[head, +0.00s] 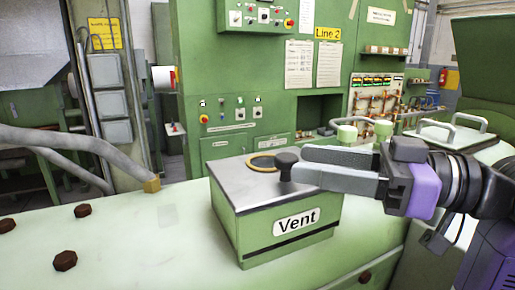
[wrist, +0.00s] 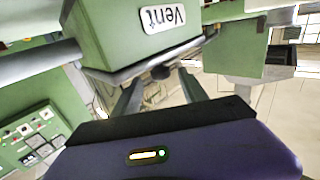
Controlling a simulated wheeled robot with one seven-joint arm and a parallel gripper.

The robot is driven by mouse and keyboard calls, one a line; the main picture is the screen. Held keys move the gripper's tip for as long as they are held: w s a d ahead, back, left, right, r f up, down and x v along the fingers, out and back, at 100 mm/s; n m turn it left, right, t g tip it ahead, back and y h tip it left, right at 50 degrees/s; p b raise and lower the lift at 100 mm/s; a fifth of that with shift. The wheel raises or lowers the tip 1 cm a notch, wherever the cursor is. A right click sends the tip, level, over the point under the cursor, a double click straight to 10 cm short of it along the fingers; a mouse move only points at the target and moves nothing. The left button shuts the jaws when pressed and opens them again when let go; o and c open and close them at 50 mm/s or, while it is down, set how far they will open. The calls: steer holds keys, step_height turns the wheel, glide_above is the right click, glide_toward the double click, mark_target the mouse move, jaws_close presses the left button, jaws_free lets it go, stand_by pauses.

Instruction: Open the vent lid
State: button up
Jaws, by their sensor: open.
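The green vent box (head: 255,238) with its white "Vent" label stands on a pale green machine top. Its flat grey metal lid (head: 232,184) lies closed on the box. A dark round knob (head: 286,160) stands up near the lid's right edge. My gripper (head: 300,167) comes in from the right, with its open fingers level with the knob. In the wrist view the box (wrist: 110,42) is at the top, and the knob (wrist: 161,72) shows between the fingertips of my gripper (wrist: 158,80). I cannot tell whether the fingers touch it.
Brown bolts (head: 65,261) sit on the pale machine top (head: 130,235) at left. A grey pipe (head: 75,145) ends there. A green control cabinet (head: 240,75) stands behind the box. A second lid with handles (head: 450,135) is at the right. Space above the vent lid looks clear.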

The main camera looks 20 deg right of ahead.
mark_target(266, 176)
steer(key=p+x, duration=0.2)
steer(key=x, duration=0.4)
steer(key=shift+w+a, duration=0.5)
jaws_close()
stand_by(1.0)
